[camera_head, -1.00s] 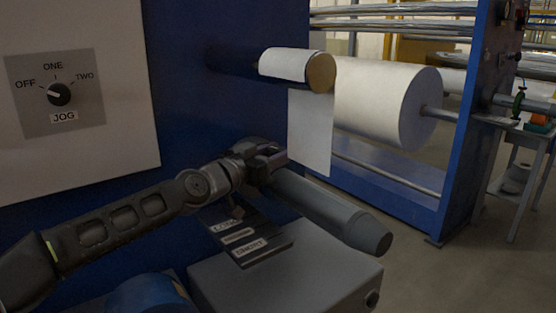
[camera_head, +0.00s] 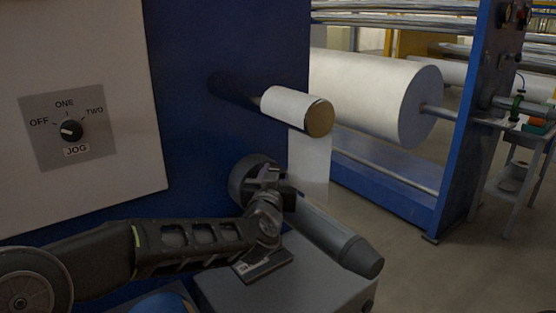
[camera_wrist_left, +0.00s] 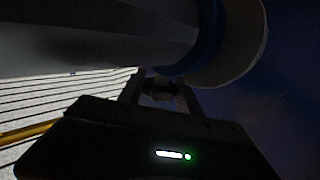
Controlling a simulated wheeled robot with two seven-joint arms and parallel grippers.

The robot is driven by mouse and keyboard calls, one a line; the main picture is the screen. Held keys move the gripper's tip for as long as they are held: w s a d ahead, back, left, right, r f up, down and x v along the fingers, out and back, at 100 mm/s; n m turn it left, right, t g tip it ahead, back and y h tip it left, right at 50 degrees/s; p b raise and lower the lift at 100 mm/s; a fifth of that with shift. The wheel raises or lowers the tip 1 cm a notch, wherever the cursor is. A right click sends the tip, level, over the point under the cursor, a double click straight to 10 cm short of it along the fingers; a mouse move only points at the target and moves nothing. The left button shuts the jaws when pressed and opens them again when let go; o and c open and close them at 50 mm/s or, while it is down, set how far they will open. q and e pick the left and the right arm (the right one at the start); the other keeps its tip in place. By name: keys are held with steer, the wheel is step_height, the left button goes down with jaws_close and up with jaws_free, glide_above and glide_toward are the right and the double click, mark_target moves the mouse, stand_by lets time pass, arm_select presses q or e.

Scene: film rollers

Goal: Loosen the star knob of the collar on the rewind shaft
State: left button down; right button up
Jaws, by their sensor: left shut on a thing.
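The grey rewind shaft (camera_head: 338,236) sticks out of the blue wall with its tapered end toward the lower right. A round grey collar (camera_head: 240,178) sits at its wall end, partly hidden by my gripper. In the left wrist view the shaft (camera_wrist_left: 100,35) crosses above, with the pale collar (camera_wrist_left: 240,45) at the upper right. My left gripper (camera_head: 268,180) is at the collar. In the wrist view its fingers (camera_wrist_left: 160,92) are shut on a small dark knob (camera_wrist_left: 160,86) below the shaft; its star shape is hard to make out. My right gripper is not in view.
A jog switch (camera_head: 71,130) is on the pale panel at left. A paper-wrapped roller (camera_head: 290,106) juts out above the shaft, its web hanging behind it. A large white roll (camera_head: 385,95) stands behind.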

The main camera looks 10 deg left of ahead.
arm_select(q)
steer(key=shift+d+r+n+y+p, duration=0.1)
steer(key=shift+r+n+y+p, duration=0.1)
steer(key=shift+n+y+p, duration=0.5)
steer(key=shift+f+g+y, duration=0.15)
steer(key=shift+g+y, duration=0.15)
steer(key=shift+y, duration=0.4)
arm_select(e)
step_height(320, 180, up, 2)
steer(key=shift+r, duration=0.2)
arm_select(q)
steer(key=shift+n, duration=0.3)
steer(key=c, duration=0.8)
jaws_free()
steer(key=shift+c, duration=0.2)
steer(key=shift+s, duration=0.15)
steer(key=v, duration=0.7)
steer(key=shift+s+b, duration=0.25)
steer(key=shift+b, duration=0.05)
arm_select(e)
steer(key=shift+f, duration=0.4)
